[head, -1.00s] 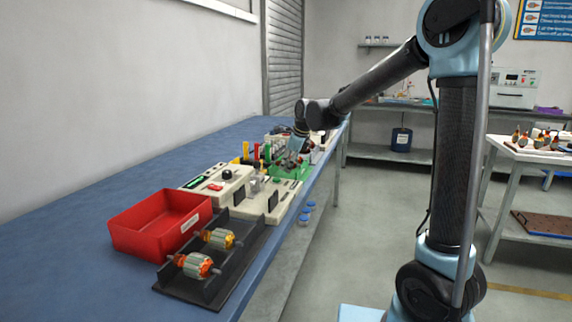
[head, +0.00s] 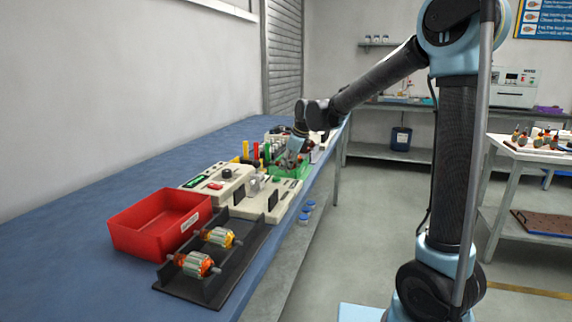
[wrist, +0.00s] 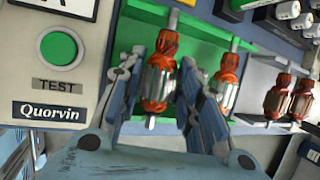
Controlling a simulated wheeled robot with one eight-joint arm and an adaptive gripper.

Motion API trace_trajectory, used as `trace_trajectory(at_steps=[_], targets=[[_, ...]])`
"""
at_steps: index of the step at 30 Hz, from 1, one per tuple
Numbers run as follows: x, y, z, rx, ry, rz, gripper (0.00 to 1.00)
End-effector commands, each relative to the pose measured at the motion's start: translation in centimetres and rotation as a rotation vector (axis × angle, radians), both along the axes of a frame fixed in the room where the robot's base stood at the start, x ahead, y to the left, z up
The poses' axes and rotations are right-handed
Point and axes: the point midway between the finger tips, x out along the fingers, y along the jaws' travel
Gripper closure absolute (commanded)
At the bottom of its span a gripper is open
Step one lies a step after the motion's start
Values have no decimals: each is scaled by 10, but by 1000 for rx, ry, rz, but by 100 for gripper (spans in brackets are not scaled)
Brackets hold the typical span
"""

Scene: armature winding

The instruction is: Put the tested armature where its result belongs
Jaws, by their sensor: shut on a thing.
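My gripper (wrist: 160,78) is shut on an armature (wrist: 158,84) with orange windings and a silver core, its shaft upright in the wrist view. The held armature is over or in a green tray (wrist: 205,43); I cannot tell whether it touches the bottom. A second armature (wrist: 228,82) stands in the green tray just to the right. In the head view my gripper (head: 293,160) is at the green tray (head: 291,172), far along the bench, and the armature in it is too small to make out.
A tester with a green TEST button (wrist: 58,47) is close left of the gripper. More armatures (wrist: 275,97) stand in a white holder on the right. A red bin (head: 150,243) and a black rack (head: 238,262) with two armatures (head: 198,264) are at the bench's near end.

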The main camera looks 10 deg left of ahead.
Motion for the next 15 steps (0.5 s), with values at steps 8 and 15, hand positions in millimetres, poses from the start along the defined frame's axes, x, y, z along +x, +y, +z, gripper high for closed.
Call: trace_trajectory(at_steps=[8, 15], targets=[[0, 0, -3, 0, 0, 0, 100], [0, 0, -5, 0, 0, 0, 100]])
